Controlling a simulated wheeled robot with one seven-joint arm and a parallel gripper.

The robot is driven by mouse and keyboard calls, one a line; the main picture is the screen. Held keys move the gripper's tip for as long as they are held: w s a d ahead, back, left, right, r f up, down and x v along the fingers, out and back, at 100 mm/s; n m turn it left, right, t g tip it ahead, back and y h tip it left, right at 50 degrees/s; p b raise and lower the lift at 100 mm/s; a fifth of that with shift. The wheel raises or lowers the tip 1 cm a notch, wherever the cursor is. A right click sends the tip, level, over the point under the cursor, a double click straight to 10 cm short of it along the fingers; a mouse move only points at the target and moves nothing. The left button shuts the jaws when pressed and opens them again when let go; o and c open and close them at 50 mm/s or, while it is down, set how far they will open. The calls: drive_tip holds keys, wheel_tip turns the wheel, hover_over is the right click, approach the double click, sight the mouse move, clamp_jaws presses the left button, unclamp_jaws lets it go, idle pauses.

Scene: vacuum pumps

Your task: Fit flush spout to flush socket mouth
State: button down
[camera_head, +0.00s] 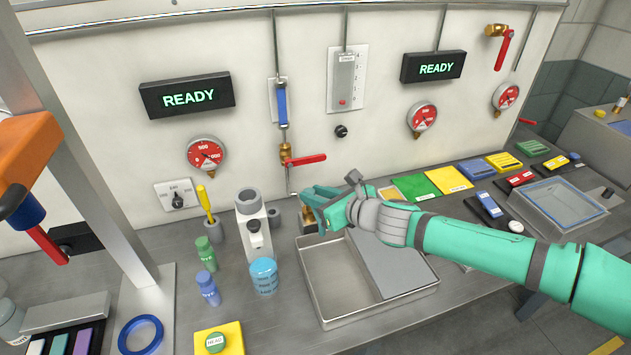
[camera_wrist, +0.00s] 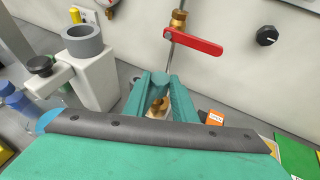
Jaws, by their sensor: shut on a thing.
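My gripper (camera_head: 317,200) is at the back of the bench, above the rear edge of the metal tray. It is shut on a small brass piece (camera_wrist: 158,104), seen between the green fingers in the wrist view. Whether this is the flush spout I cannot tell. Brass (camera_head: 308,214) also shows below the fingers in the head view. A thin wall pipe (camera_head: 290,176) with a brass valve and red lever (camera_head: 306,160) comes down just behind the fingertips. A white block with a grey ring mouth (camera_head: 248,195) stands upright to the left, apart from the gripper. No mouth is clearly marked as the flush socket.
The metal tray (camera_head: 323,314) lies under my forearm. Coloured mats (camera_head: 448,181) and a clear-lidded box (camera_head: 560,207) are right. The wall is close behind the gripper.

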drive_tip(key=shift+w, duration=0.45)
drive_tip(key=shift+w+d, duration=0.1)
drive_tip(key=shift+f, duration=1.6)
drive_tip(key=shift+f, duration=0.2)
